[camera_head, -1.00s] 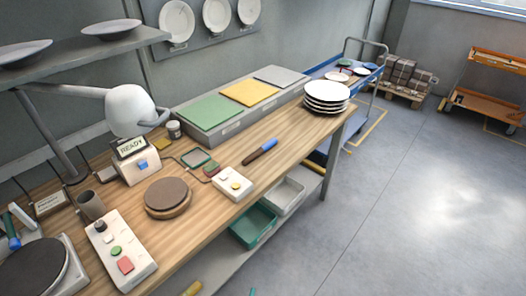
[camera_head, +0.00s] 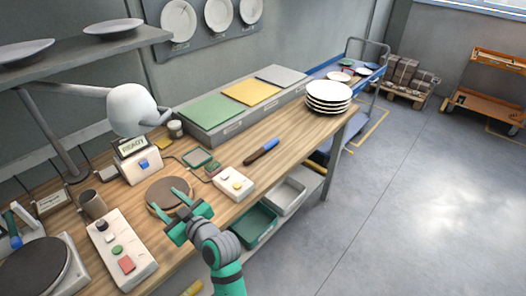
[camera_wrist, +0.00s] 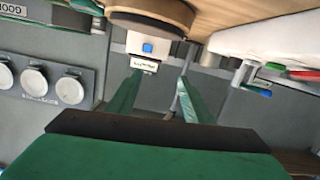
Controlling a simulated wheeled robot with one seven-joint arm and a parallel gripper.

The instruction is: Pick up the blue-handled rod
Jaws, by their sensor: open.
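The blue-handled rod (camera_head: 262,151) lies on the wooden workbench (camera_head: 300,131) near its front edge in the head view. Its handle is blue and the rest is dark brown. My gripper (camera_head: 176,200) is open and empty, over the round brown disc (camera_head: 160,187) to the left of the rod. A clear gap separates the gripper from the rod. In the wrist view my gripper (camera_wrist: 155,85) shows two green fingers spread apart with nothing between them. I cannot make out the rod in the wrist view.
A white control panel (camera_head: 122,250) is at the left. Stacked plates (camera_head: 328,97) stand at the far right end. Green and grey bins (camera_head: 253,226) sit below the bench edge.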

